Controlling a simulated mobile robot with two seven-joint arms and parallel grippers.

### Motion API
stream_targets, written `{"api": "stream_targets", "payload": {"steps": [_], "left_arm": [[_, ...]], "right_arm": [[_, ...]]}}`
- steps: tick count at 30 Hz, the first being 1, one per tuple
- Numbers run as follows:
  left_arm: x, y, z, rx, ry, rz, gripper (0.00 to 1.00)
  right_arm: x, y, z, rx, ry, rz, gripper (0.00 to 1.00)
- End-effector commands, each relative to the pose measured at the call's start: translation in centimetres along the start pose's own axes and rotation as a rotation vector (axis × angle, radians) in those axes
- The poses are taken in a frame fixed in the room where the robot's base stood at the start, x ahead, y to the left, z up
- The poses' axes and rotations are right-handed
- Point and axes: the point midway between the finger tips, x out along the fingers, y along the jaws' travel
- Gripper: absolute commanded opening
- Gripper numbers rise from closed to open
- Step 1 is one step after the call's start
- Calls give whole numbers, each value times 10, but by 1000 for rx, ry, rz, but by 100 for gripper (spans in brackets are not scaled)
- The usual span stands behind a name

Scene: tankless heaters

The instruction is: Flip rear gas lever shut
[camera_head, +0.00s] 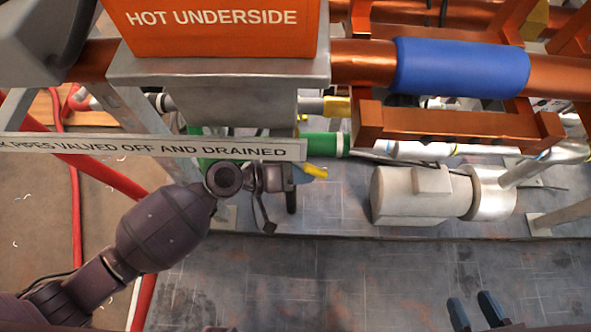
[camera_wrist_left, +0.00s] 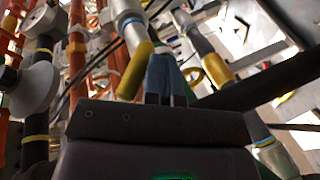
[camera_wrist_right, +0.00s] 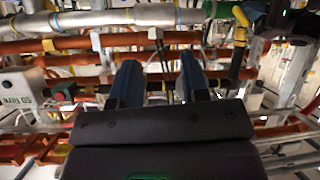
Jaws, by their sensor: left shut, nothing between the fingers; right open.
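A yellow lever end (camera_head: 315,171) shows at the tip of my left gripper (camera_head: 300,173), under the grey box. In the left wrist view a yellow lever (camera_wrist_left: 135,72) slants close beside the left side of my left gripper's blue fingers (camera_wrist_left: 166,75). The fingers are shut with nothing between them; whether they touch the lever I cannot tell. Another yellow piece (camera_head: 338,106) sits farther back on a pipe. Which yellow piece is the rear gas lever is unclear. My right gripper (camera_head: 475,310) is open and empty above the floor; its fingers also show apart in the right wrist view (camera_wrist_right: 158,82).
An orange box (camera_head: 215,28) marked "HOT UNDERSIDE" and a label strip (camera_head: 150,147) hang above my left arm. A blue-sleeved copper pipe (camera_head: 460,68) and orange frame (camera_head: 450,126) lie to the right. The front floor is clear.

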Motion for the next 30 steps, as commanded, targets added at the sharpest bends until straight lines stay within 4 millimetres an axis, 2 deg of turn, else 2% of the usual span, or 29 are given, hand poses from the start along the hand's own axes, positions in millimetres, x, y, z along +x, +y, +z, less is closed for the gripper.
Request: {"api": "stream_targets", "payload": {"steps": [13,30], "left_arm": [[9,7,-1,-57,95,196,0],[9,9,-2,-65,114,237,0]], "right_arm": [[0,2,-1,13,39,10,42],[-1,3,-2,18,47,16,42]]}}
